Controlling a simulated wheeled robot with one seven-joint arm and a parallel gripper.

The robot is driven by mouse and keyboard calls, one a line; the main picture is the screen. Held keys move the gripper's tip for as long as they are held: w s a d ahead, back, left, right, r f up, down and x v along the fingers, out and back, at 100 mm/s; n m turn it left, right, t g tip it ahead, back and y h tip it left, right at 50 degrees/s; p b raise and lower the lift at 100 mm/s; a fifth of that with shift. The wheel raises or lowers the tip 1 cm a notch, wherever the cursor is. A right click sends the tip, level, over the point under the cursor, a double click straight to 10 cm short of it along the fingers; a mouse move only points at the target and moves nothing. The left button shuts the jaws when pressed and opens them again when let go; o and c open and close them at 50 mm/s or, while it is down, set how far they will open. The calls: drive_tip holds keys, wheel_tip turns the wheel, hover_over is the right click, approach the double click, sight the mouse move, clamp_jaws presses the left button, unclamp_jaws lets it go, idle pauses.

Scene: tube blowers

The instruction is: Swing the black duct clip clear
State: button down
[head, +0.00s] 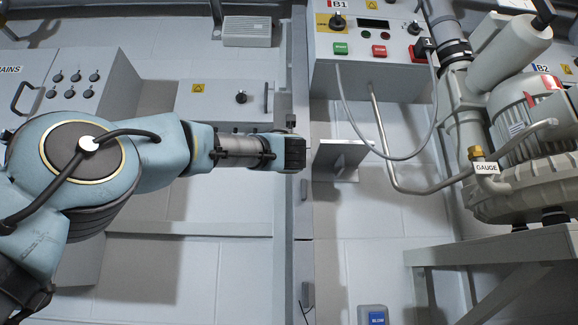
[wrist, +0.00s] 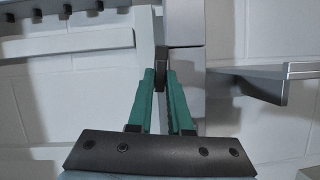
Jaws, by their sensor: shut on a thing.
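My gripper (wrist: 161,84) has two green fingers that lean together at their tips. It is shut on a small black piece, the black duct clip (wrist: 161,73), at the lower end of a grey vertical duct (wrist: 184,25). The clip is seen nearly edge-on, and the fingers hide part of it. In the head view my gripper (head: 292,152) reaches the grey upright between the wall panels. There its fingers and the clip are hidden behind the dark wrist end.
A grey shelf plate (head: 340,160) juts out just right of my gripper. Further right are control box B1 (head: 350,65), a hanging cable, a bent pipe (head: 388,150) and a blower (head: 520,150) on a stand. A blue BLOW button (head: 376,317) is low down.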

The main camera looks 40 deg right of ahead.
drive_tip(key=shift+f+n+t+y+b, duration=0.15)
drive_tip(key=shift+n+t+y+b, duration=0.3)
drive_tip(key=shift+n, duration=0.75)
drive_tip(key=c, duration=0.8)
unclamp_jaws()
drive_tip(key=shift+c, duration=0.2)
drive_tip(key=b+v, duration=0.5)
drive_tip(key=v, duration=0.5)
drive_tip(key=shift+s+a, duration=0.15)
drive_tip(key=shift+s, duration=0.15)
drive_tip(key=shift+s, duration=0.1)
